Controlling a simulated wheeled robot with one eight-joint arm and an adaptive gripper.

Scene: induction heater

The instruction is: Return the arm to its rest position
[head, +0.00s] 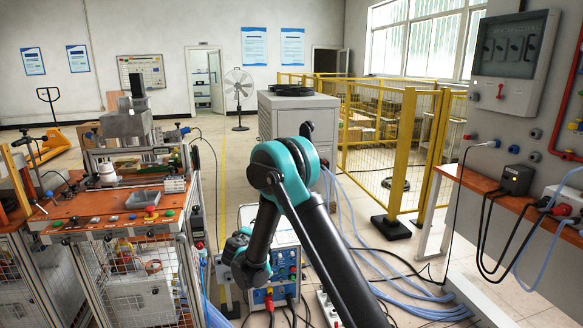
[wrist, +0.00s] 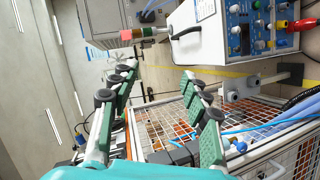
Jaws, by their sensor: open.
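My gripper (wrist: 157,78) shows in the wrist view with its two green-padded fingers spread wide apart. Nothing is between them. In the head view, my arm (head: 318,232) rises from the bottom to a teal elbow and folds down. Its wrist end (head: 247,258) hangs low, in front of the white control box (head: 283,262). The fingers cannot be made out in the head view. The control box also shows at the top right of the wrist view (wrist: 222,32), apart from the fingers.
An orange-topped workbench (head: 85,218) with mesh sides stands at left, close to my wrist. A grey cabinet (head: 290,118) is behind my elbow. Yellow fencing (head: 405,150) and a wall shelf (head: 470,180) are at right. Blue hoses and cables (head: 400,283) cover the floor.

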